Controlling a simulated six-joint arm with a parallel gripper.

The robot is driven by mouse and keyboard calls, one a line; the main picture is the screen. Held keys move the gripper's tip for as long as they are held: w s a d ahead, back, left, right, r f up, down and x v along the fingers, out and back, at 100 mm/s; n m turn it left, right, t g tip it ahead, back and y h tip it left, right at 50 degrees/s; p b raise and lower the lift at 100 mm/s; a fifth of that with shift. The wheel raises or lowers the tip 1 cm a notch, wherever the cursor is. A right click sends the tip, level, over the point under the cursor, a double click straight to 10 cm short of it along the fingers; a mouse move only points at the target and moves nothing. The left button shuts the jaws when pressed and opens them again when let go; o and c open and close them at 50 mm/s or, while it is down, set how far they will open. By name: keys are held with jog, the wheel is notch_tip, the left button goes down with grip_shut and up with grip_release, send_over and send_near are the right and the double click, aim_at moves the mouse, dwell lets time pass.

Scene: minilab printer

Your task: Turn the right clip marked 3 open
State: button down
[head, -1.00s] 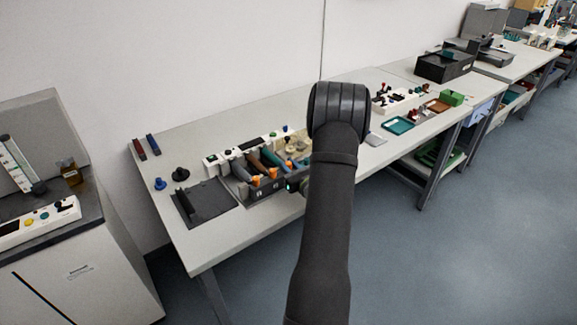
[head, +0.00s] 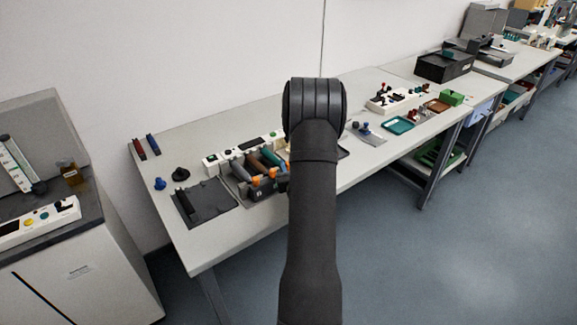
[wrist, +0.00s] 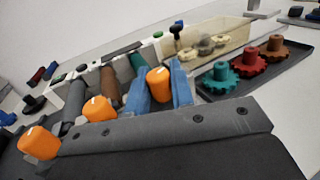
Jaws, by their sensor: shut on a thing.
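In the wrist view, the right orange clip (wrist: 158,78) stands between the two blue fingers of my gripper (wrist: 159,70). The gripper is shut on it. The number 3 is not readable. The middle orange clip (wrist: 97,108) and the left orange clip (wrist: 40,143) stand free to the left, each at the near end of a roller. Behind them lie a grey roller (wrist: 76,112), a brown roller (wrist: 110,86) and a green roller (wrist: 137,63). In the head view, my arm hides the gripper and most of the right clip; the other rollers and clips show beside it.
Gears in teal, red and brown (wrist: 274,48) stand on a dark tray (wrist: 292,70) right of the printer. A clear-walled box (wrist: 232,40) with pale gears stands behind. A dark flat plate (head: 206,206) lies left of the printer. The bench's front left is clear.

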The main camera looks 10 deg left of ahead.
jog(key=c, duration=1.3)
grip_release()
jog(key=v, duration=1.7)
jog(key=shift+s, duration=0.25)
